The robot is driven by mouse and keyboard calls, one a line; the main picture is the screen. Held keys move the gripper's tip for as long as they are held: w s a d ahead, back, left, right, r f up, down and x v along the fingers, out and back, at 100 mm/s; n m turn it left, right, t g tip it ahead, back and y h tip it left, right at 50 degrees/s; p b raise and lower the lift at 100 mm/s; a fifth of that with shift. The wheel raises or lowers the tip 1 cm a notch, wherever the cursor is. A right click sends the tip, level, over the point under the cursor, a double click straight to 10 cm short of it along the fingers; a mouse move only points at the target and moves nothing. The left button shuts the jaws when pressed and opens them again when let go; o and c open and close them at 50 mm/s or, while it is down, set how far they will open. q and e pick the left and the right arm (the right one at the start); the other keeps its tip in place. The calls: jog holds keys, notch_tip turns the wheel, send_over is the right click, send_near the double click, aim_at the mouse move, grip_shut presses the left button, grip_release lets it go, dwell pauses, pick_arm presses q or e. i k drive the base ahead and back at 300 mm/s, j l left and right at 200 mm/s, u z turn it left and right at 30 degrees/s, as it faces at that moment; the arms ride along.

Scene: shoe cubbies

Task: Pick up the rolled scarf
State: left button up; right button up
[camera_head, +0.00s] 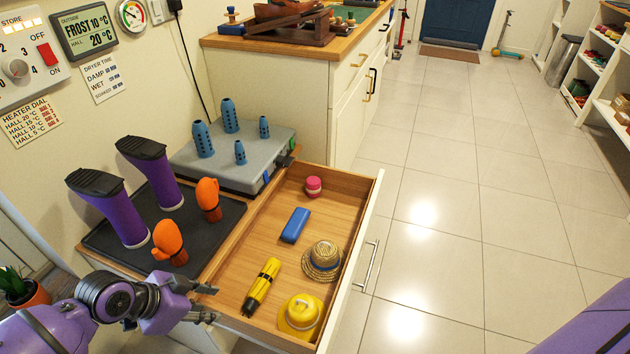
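A small round pink item (313,186) sits at the far end of the open wooden drawer (225,270). It looks most like a rolled scarf, but it is too small to be sure. My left gripper (208,302) is at the near left edge of the drawer. Its two fingers are apart with nothing between them. It is well short of the pink item and apart from it. My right gripper is out of view.
The drawer also holds a blue case (295,225), a straw hat (322,261), a yellow torch (261,287) and a yellow hat (301,315). Purple boots (112,208) and orange mittens (168,241) stand on the black mat left of it. Blue pegs stand on a grey unit (232,162) behind.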

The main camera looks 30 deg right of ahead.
aim_at(313, 184)
jog(key=i+l+u, duration=0.25)
jog(key=l+u, duration=0.15)
jog(key=l, duration=0.7)
jog(key=i+l+u, duration=0.1)
jog(key=l+u, duration=0.25)
jog(key=l, duration=0.8)
jog(key=l+u, duration=0.4)
jog(key=l, duration=0.8)
jog(key=l+u, duration=0.2)
jog(key=l, duration=1.25)
